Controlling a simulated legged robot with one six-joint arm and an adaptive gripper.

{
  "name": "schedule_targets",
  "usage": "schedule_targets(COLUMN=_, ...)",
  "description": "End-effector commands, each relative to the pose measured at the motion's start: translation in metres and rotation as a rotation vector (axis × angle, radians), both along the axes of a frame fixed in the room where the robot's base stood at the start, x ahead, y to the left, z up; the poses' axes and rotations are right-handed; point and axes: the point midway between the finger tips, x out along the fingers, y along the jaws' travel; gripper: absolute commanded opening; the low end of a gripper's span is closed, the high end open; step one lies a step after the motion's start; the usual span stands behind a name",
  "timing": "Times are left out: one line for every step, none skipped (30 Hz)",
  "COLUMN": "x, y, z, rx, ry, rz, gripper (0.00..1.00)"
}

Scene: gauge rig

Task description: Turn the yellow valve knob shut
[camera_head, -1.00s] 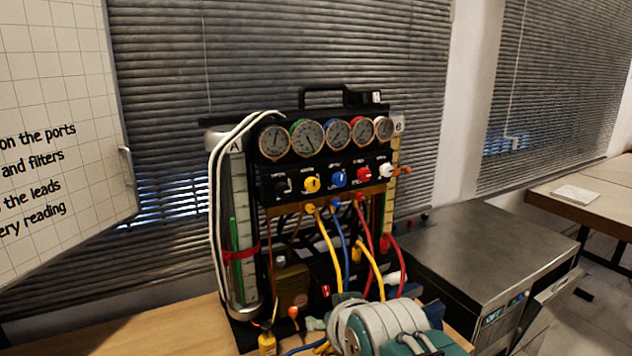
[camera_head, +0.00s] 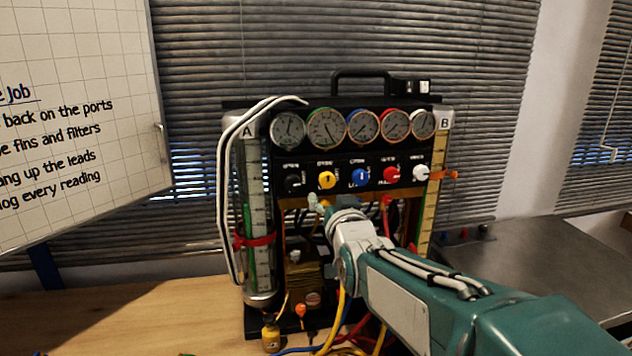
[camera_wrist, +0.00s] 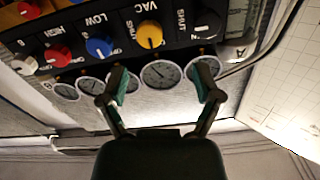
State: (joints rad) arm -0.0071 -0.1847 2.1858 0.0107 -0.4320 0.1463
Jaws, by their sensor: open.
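The yellow valve knob (camera_head: 327,180) sits second from the left in the row of knobs on the black gauge panel (camera_head: 340,161). My gripper (camera_head: 322,203) is just below it in the head view, partly hidden by my wrist. In the wrist view, which shows the rig upside down, the yellow knob (camera_wrist: 150,35) is above and between the open fingertips. My gripper (camera_wrist: 161,76) has its two fingers spread and empty, with a gauge showing between them. No contact with the knob shows.
Neighbouring knobs are black (camera_head: 293,182), blue (camera_head: 360,177), red (camera_head: 391,174) and white (camera_head: 421,173). Round gauges (camera_head: 326,128) line the panel above. Coloured hoses (camera_head: 343,300) hang below, behind my arm.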

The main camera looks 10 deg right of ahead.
Motion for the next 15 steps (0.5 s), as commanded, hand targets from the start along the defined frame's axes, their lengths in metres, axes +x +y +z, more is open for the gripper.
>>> schedule_targets(x=0.009, y=-0.003, z=-0.001, rx=0.0, ry=0.002, rz=-0.003, gripper=0.82)
schedule_targets(x=0.014, y=-0.004, z=-0.002, rx=0.001, ry=0.002, rz=-0.003, gripper=0.82)
schedule_targets(x=0.021, y=-0.004, z=-0.001, rx=0.002, ry=0.003, rz=-0.004, gripper=0.82)
schedule_targets(x=0.025, y=-0.005, z=-0.001, rx=0.003, ry=0.004, rz=-0.003, gripper=0.82)
schedule_targets(x=0.03, y=-0.006, z=-0.001, rx=0.003, ry=0.003, rz=-0.004, gripper=0.82)
schedule_targets(x=0.037, y=-0.006, z=-0.002, rx=0.003, ry=0.004, rz=-0.003, gripper=0.82)
schedule_targets(x=0.041, y=-0.006, z=-0.001, rx=0.003, ry=0.003, rz=-0.004, gripper=0.82)
schedule_targets(x=0.047, y=-0.006, z=-0.001, rx=0.003, ry=0.003, rz=-0.004, gripper=0.82)
schedule_targets(x=0.053, y=-0.005, z=-0.001, rx=0.002, ry=0.003, rz=-0.004, gripper=0.82)
schedule_targets(x=0.058, y=-0.004, z=-0.001, rx=0.002, ry=0.003, rz=-0.004, gripper=0.82)
schedule_targets(x=0.062, y=-0.003, z=-0.002, rx=0.001, ry=0.003, rz=-0.003, gripper=0.82)
schedule_targets(x=0.067, y=-0.003, z=-0.001, rx=0.0, ry=0.002, rz=-0.003, gripper=0.82)
schedule_targets(x=0.071, y=-0.003, z=-0.002, rx=0.0, ry=0.003, rz=-0.003, gripper=0.82)
schedule_targets(x=0.075, y=-0.003, z=-0.001, rx=0.0, ry=0.002, rz=-0.003, gripper=0.82)
schedule_targets(x=0.078, y=-0.002, z=-0.001, rx=0.0, ry=0.002, rz=-0.003, gripper=0.82)
